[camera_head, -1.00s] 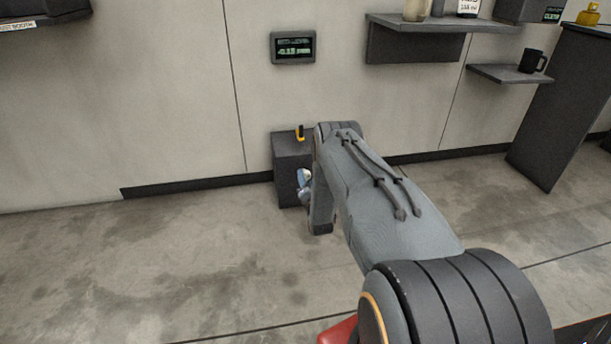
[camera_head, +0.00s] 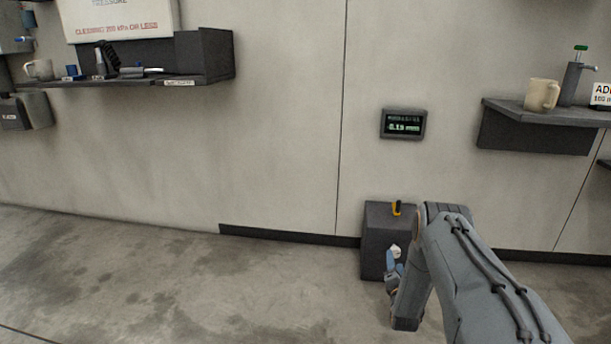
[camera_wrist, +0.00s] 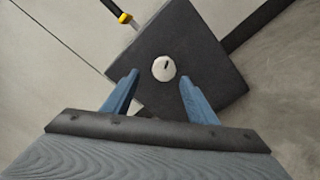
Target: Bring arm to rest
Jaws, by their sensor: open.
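My gripper (camera_wrist: 158,95) is open in the wrist view, its two blue fingers apart with nothing held between them. Beyond the fingers is a dark box (camera_wrist: 205,55) with a round white knob (camera_wrist: 164,68) that has a small dark mark. In the head view my arm reaches down from the lower right, and my gripper (camera_head: 393,268) is in front of the same dark box (camera_head: 375,235) by the wall. The white knob shows just above the fingers there. The arm hides the right part of the box.
A small display (camera_head: 403,124) hangs on the wall above. A shelf (camera_head: 190,62) with tools is at left, another shelf (camera_head: 545,112) with a beige mug (camera_head: 541,95) at right. The floor at left is clear.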

